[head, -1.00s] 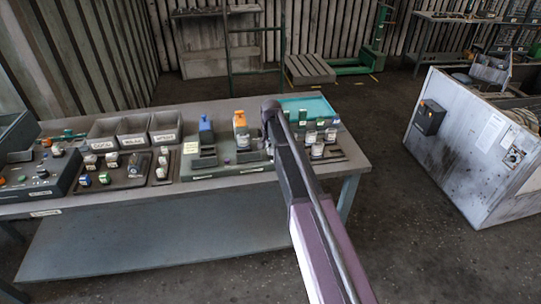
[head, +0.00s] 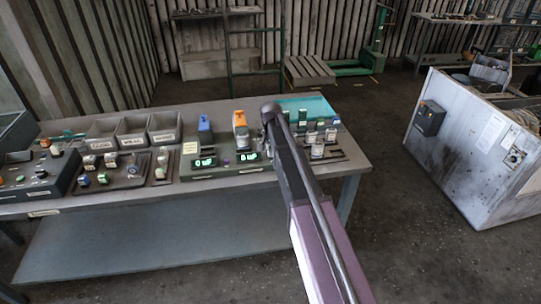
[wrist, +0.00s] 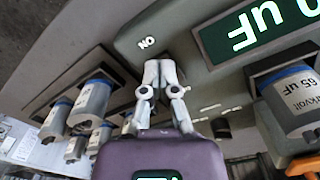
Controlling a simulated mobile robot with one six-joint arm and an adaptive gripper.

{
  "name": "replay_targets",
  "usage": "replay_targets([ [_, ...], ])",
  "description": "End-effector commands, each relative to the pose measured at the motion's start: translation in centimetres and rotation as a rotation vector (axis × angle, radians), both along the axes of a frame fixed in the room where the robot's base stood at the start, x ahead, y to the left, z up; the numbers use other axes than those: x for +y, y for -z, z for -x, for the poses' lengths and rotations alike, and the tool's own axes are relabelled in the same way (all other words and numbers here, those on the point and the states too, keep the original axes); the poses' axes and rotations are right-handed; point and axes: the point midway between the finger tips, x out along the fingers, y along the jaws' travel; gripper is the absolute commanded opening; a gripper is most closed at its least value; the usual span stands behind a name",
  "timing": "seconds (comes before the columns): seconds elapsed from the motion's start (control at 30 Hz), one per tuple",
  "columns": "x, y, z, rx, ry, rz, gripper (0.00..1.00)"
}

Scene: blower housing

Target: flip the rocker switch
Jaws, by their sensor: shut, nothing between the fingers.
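The grey tester unit (head: 228,173) stands on the bench, and its casing fills the upper part of the wrist view (wrist: 185,50). Its two displays are lit green: the left one (head: 205,161) and the right one (head: 249,157). One lit display (wrist: 258,32) reads "0 uF", upside down, in the wrist view. My gripper (wrist: 160,66) is shut and empty, its fingertips at the casing beside an upside-down "ON" label (wrist: 147,43). I cannot make out the rocker switch; the fingertips may hide it. In the head view my arm hides the gripper.
Grey bins (head: 133,130) and a control box (head: 40,180) are left on the bench (head: 120,198). A worn white cabinet (head: 470,150) stands to the right.

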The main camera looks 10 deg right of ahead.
Motion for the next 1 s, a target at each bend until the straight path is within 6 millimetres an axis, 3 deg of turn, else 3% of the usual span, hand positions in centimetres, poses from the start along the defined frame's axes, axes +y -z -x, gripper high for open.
replay_targets([
  [0.27, 0.0, -0.6, 0.0, -0.001, 0.0, 0.0, 0.0],
  [1.0, 0.0, -4.8, 0.0, 0.0, 0.0, 0.0, 0.0],
])
